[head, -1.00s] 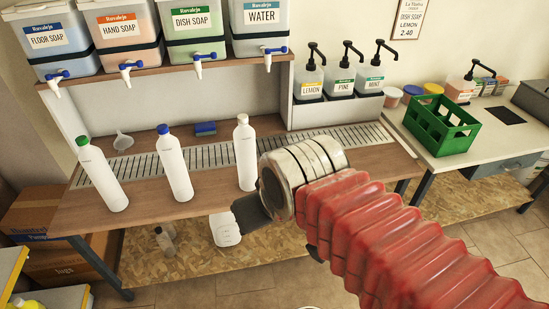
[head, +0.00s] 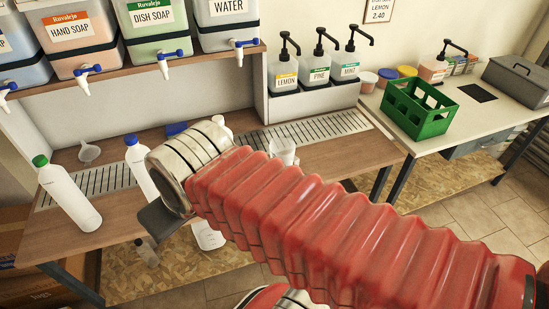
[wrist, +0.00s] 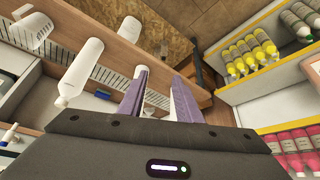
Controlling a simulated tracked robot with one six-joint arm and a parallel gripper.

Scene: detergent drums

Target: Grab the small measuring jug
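A clear jug-like vessel (head: 283,150) stands on the wooden bench, partly hidden behind my red arm in the head view. In the wrist view, a translucent jug with a handle (wrist: 36,32) is at the upper left on the bench. A whitish container with marks (head: 208,236) is on the lower shelf, partly covered by my arm. I cannot tell which is smaller. My gripper (wrist: 160,76) is open and empty, with a gap between its two purple-grey fingers. It is apart from the jug. In the head view its fingers are hidden.
White bottles with a green cap (head: 68,195) and a blue cap (head: 140,165) stand on the bench; a third is mostly hidden. A funnel (head: 89,152), blue sponge (head: 176,129) and green crate (head: 420,107) are nearby. Yellow bottles (wrist: 245,55) fill a side shelf.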

